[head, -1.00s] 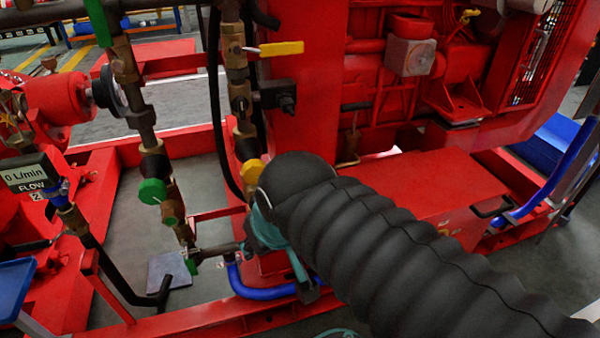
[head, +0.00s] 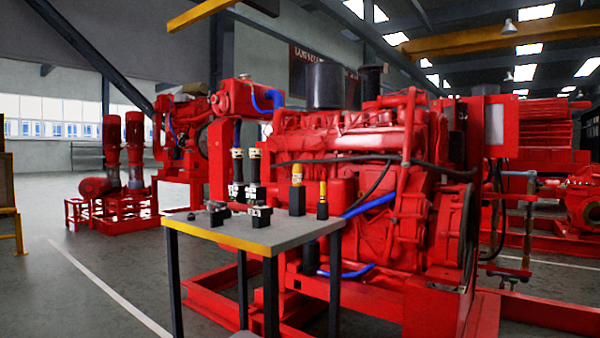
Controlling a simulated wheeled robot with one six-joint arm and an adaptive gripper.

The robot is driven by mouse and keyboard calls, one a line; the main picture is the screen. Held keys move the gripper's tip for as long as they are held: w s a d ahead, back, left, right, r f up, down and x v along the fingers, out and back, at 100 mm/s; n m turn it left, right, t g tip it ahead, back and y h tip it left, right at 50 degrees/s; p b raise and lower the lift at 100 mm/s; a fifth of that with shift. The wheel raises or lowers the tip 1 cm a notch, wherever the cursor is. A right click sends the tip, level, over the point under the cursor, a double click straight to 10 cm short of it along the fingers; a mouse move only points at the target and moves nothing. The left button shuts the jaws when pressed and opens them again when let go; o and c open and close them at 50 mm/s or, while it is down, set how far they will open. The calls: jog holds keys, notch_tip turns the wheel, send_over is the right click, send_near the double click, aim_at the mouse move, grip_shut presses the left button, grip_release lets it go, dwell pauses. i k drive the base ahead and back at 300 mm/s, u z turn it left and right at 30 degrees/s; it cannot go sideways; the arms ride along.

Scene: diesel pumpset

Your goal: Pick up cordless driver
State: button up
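A work table (head: 290,234) with a grey top, yellow front edge and dark legs stands in the middle of the head view. Small tools stand and lie on it, and I cannot tell for certain which one is the cordless driver. Two upright black pieces with pale-ringed tops stand at the back left, a left one (head: 238,167) and a right one (head: 255,166). Low dark items lie at the front, one at the left (head: 217,212) and one in the middle (head: 260,216). My gripper and arm are not in view.
A black block with a yellow top (head: 297,193) and a slimmer yellow-topped piece (head: 322,202) stand on the table's right. A large red diesel engine (head: 345,145) is right behind the table. Red vertical pumps (head: 134,150) stand at left. The floor (head: 90,275) left of the table is open.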

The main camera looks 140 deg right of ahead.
aim_at(238, 152)
jog(key=z, duration=1.15)
jog(key=k, duration=1.55)
jog(key=z, duration=1.7)
